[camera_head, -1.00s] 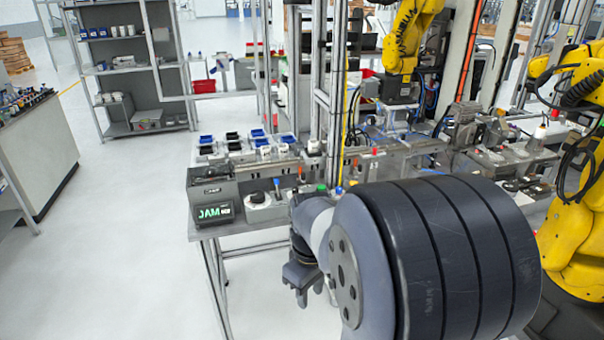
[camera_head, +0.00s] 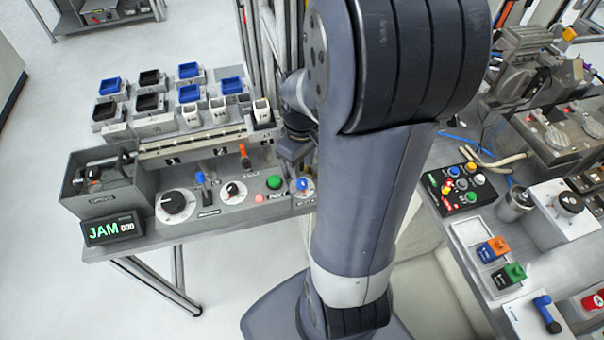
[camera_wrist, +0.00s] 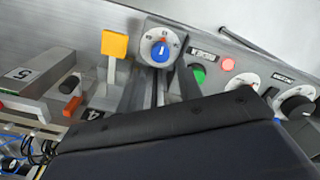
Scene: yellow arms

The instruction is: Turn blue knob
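The blue knob (camera_head: 303,184) is a small blue dial with a white pointer on a pale round plate, at the right end of the grey control panel. It also shows in the wrist view (camera_wrist: 160,51), at the top centre, with red marks around it. My gripper (camera_head: 295,152) hangs just behind and above the knob in the head view, partly hidden by my arm. In the wrist view, the two dark fingers of my gripper (camera_wrist: 172,74) show a gap between them, with the tips close below the knob plate. They do not hold the knob.
A green button (camera_head: 274,182), a red button (camera_head: 259,198) and black dials (camera_head: 175,203) sit left of the knob. A display reading JAM (camera_head: 113,229) stands at the panel's left. A yellow-topped post (camera_wrist: 115,44) stands near my fingers.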

